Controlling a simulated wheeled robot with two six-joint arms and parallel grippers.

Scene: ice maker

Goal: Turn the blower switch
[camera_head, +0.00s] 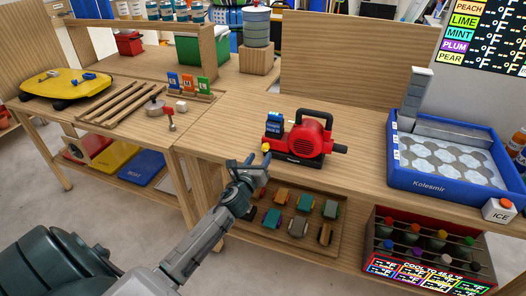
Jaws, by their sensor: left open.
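The red blower (311,138) stands upright on the wooden table, with a black handle on top and a black nozzle pointing right. A small yellow part, which looks like the switch (266,148), shows on its left end. A blue labelled block (273,123) sits against the blower's left side. My left gripper (257,164) is open and empty, with its fingers at the table's front edge just below and left of the yellow part. I see a small gap between them; exact depth is hard to tell. My right gripper is not in view.
Below the table edge is a wooden shelf tray (335,238) with several coloured blocks. Left of the blower the tabletop (225,122) is mostly clear.

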